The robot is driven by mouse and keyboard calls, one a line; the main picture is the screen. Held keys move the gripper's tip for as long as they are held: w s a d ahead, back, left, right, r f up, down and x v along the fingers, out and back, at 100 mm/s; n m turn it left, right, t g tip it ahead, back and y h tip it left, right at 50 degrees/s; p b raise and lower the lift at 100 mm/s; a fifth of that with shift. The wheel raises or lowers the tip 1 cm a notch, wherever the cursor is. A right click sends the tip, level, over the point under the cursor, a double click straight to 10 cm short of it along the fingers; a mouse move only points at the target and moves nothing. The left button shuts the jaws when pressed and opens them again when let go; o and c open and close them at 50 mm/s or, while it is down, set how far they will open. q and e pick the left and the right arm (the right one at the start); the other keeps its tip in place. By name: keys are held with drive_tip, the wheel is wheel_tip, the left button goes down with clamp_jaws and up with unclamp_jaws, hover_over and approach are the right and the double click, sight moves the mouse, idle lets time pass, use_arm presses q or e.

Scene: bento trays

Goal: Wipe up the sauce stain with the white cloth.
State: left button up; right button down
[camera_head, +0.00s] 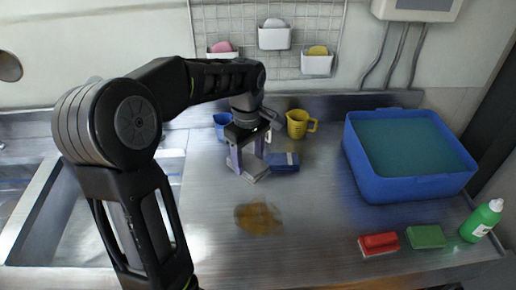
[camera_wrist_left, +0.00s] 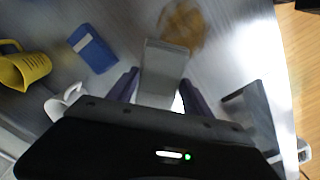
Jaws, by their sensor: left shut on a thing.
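A brown sauce stain (camera_head: 258,218) lies on the steel counter, in front of my left gripper. It also shows at the top of the left wrist view (camera_wrist_left: 183,26). My left gripper (camera_head: 248,172) points down at the counter behind the stain. It is shut on the white cloth (camera_head: 254,168), a folded pad that looks grey-white between the fingers in the left wrist view (camera_wrist_left: 163,72). The cloth is apart from the stain. Whether it touches the counter is hard to tell. My right gripper is not in view.
A blue box (camera_head: 284,162) lies just right of the cloth. A yellow jug (camera_head: 299,123) and a blue cup (camera_head: 221,126) stand behind. A blue basin (camera_head: 362,180) is at right. A red brush (camera_head: 379,243), green sponge (camera_head: 426,237) and green bottle (camera_head: 481,221) sit front right. A sink (camera_head: 38,212) is at left.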

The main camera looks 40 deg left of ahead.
use_arm(q)
drive_tip(key=shift+s+r, duration=0.1)
drive_tip(key=shift+s, duration=0.15)
drive_tip(key=shift+w+f, duration=0.15)
drive_tip(key=shift+f, duration=0.25)
wheel_tip(320, 180, down, 4)
drive_tip(key=b, duration=0.4)
drive_tip(key=shift+f, duration=0.2)
